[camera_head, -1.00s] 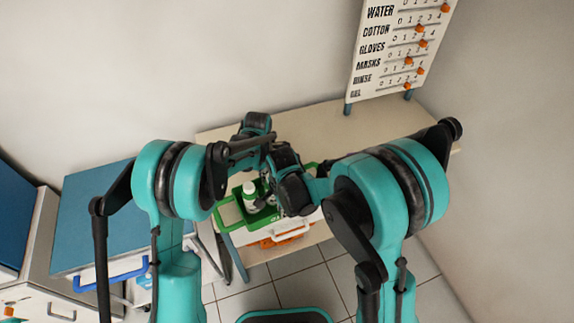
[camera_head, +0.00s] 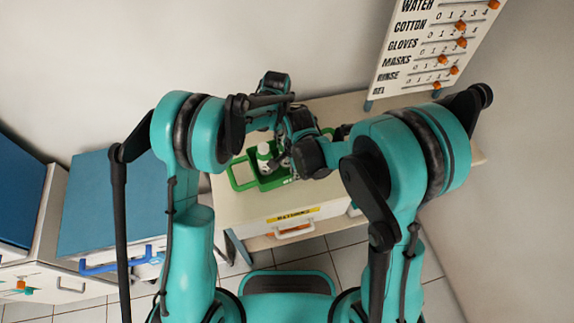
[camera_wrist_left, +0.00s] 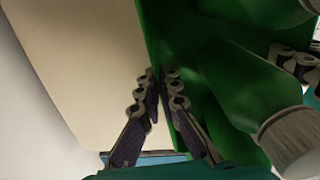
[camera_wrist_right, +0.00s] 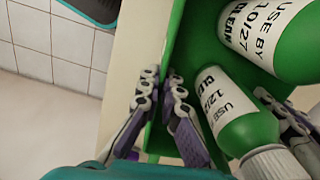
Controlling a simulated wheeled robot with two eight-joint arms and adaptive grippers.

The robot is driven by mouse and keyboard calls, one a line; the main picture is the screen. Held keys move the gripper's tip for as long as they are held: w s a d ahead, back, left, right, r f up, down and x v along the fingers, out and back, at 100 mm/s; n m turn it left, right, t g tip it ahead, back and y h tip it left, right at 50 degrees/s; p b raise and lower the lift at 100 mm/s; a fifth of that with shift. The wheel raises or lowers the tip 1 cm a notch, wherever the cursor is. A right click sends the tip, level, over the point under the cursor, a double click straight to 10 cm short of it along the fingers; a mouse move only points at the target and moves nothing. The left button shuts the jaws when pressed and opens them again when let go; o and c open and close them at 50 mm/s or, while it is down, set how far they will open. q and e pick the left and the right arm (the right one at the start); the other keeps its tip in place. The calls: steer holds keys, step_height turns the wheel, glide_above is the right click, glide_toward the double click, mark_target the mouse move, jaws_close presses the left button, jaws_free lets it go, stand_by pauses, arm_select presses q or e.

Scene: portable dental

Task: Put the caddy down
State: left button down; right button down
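The green caddy (camera_head: 240,180) is over the pale tabletop near its front edge, with bottles standing in it. I cannot tell whether its base touches the table. My left gripper (camera_wrist_left: 160,76) is shut on one caddy wall (camera_wrist_left: 151,30), one finger outside and one inside. My right gripper (camera_wrist_right: 162,78) is shut on another caddy wall (camera_wrist_right: 172,45) in the same way. In the head view, my wrists hide the caddy's right part. A green bottle (camera_wrist_left: 240,85) with a pale cap and labelled bottles (camera_wrist_right: 230,110) show inside.
The pale table (camera_head: 235,208) has a yellow-labelled drawer in front. A board with sliders (camera_head: 425,45) stands at its back right. A blue-topped cabinet (camera_head: 105,200) stands to the left. The tabletop left of the caddy looks clear.

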stand_by(0.6)
